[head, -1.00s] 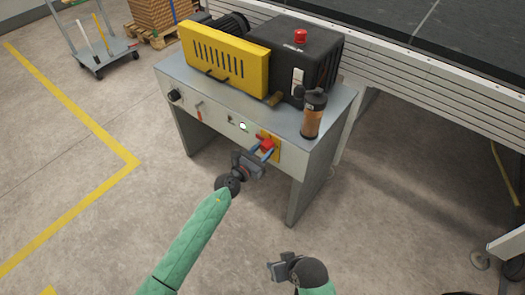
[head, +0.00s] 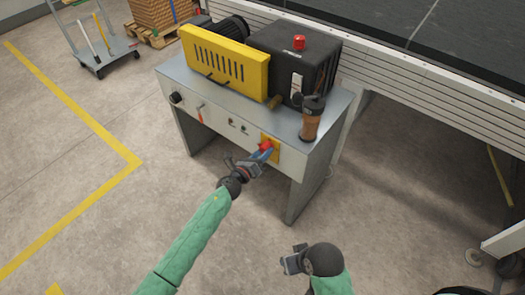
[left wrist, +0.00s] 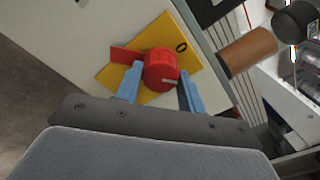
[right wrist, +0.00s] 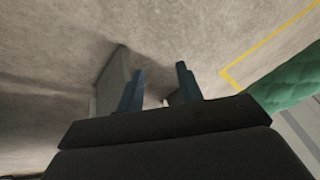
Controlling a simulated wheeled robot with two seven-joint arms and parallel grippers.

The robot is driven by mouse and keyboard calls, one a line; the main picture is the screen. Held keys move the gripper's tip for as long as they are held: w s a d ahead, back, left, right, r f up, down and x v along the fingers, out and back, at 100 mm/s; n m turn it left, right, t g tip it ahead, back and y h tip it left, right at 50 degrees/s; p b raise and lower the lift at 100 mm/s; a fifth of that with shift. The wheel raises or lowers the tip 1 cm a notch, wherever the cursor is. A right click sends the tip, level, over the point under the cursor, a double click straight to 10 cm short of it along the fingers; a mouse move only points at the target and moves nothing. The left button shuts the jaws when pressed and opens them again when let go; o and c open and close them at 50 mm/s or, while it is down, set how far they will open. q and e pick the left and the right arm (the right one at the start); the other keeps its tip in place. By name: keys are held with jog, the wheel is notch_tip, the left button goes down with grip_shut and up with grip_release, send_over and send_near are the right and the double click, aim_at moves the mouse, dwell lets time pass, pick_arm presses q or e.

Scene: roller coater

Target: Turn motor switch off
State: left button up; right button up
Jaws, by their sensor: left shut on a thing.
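The motor switch is a red rotary knob (head: 265,146) on a yellow plate (head: 275,155) at the right of the machine's front panel. My left gripper (head: 262,154) is shut on the knob. The left wrist view shows the blue fingers on both sides of the knob (left wrist: 160,70). A white mark on the knob points to the lower right there, and a "0" is printed on the yellow plate (left wrist: 192,58). A red piece sticks out left of the knob. My right gripper (head: 287,263) is open and empty, low in front of the machine; its fingers show apart in the right wrist view (right wrist: 160,88).
The floor in front is clear.

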pick_arm(q)
jog(key=n+p, duration=0.1)
jog(key=n, duration=0.2)
jog(key=shift+r+n, duration=0.1)
jog(key=shift+n, duration=0.3)
jog(key=n+p, duration=0.2)
jog(key=n, duration=0.3)
jog(key=shift+n+p, duration=0.5)
jog(key=shift+n, duration=0.4)
pick_arm(e)
jog(key=s+d+r+g+h, duration=0.1)
jog(key=s+d+r, duration=0.1)
jog(key=d+r, duration=0.3)
jog(key=shift+s+d+r+m+h, duration=0.2)
jog(key=shift+d+r+m+h, duration=0.15)
jog(key=shift+r, duration=0.4)
jog(key=shift+d, duration=0.1)
pick_arm(q)
jog(key=o, duration=1)
